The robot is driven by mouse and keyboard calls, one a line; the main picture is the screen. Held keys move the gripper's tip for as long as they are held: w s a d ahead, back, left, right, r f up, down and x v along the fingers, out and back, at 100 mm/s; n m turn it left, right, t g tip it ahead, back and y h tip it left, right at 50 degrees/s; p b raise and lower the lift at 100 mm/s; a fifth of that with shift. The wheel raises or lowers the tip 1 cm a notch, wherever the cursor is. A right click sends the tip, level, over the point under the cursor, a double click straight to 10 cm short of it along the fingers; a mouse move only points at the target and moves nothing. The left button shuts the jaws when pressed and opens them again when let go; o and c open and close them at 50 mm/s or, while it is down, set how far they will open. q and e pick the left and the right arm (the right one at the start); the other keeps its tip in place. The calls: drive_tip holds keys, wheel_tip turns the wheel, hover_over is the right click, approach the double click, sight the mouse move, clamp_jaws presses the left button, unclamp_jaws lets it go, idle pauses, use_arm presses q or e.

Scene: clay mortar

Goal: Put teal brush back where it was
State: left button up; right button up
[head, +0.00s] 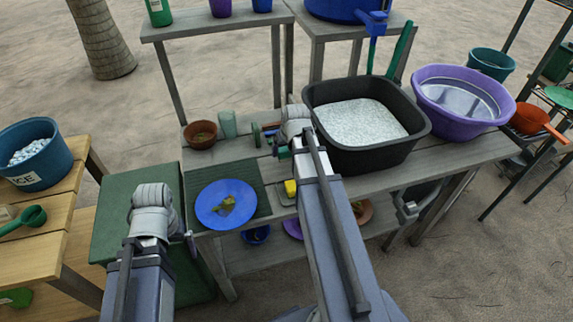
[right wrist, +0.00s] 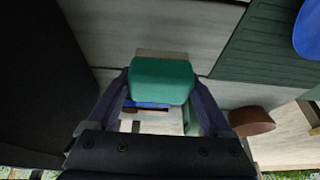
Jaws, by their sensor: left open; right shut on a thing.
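The teal brush shows in the right wrist view as a teal block (right wrist: 160,80) between the two fingers of my right gripper (right wrist: 162,98). That gripper is shut on it. In the head view my right gripper (head: 284,150) is over the grey wooden bench, just left of the black tub, and its wrist hides most of the brush. My left gripper (head: 165,218) is open, above the green box left of the bench; its fingers are mostly hidden by its wrist.
A black tub (head: 318,140) of white granules and a purple basin (head: 442,130) stand on the bench's right. A blue plate (head: 226,218) lies on a green mat (head: 263,199). A brown bowl (head: 201,141), a pale green cup (head: 228,128) and a yellow block (head: 290,189) are near.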

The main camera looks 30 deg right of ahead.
sight(287, 158)
drive_tip(key=shift+f, duration=0.15)
wheel_tip(287, 158, down, 4)
drive_tip(key=b, duration=0.3)
drive_tip(key=shift+r+b, duration=0.25)
drive_tip(key=shift+b, duration=0.05)
drive_tip(key=shift+f, duration=0.2)
drive_tip(key=o, duration=1)
drive_tip(key=shift+c, duration=0.2)
drive_tip(key=shift+r, duration=0.15)
